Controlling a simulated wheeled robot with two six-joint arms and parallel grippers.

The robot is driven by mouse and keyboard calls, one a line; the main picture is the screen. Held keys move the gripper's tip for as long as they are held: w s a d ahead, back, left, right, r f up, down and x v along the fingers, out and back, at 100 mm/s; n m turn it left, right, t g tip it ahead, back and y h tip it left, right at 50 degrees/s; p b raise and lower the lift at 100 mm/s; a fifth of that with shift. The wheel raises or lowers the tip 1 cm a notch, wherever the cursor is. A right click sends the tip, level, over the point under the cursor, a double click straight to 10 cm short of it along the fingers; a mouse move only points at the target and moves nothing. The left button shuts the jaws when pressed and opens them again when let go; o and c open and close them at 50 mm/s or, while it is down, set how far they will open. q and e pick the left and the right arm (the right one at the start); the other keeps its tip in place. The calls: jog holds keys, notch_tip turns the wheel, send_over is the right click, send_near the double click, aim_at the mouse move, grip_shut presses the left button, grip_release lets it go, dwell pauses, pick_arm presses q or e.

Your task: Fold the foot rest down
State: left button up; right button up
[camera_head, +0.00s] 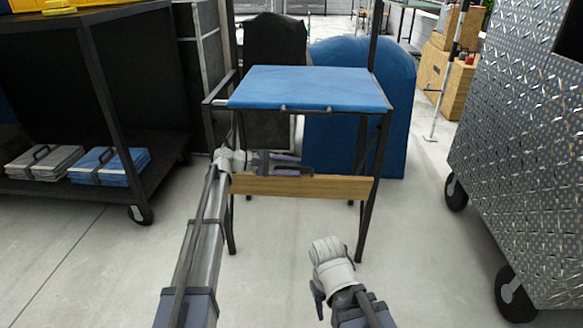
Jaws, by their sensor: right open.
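A tall folding chair with a blue seat (310,88) and a dark frame stands in front of me. Its foot rest (340,189), a wooden slat, spans the front legs below the seat with its broad face toward me. My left gripper (304,165) points right, just above the slat's top edge near its left half. Whether it touches the slat is unclear, and its finger gap is hard to read. My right gripper (319,299) is open, low in front of the chair and apart from it; its fingers are partly hidden.
A dark shelf cart (110,185) with folded blue and grey pads stands at left. A diamond-plate metal cart (515,150) on casters stands at right. A blue rounded object (395,130) and a black covered item (275,45) are behind the chair.

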pick_arm(q)
grip_shut()
dwell(1.2)
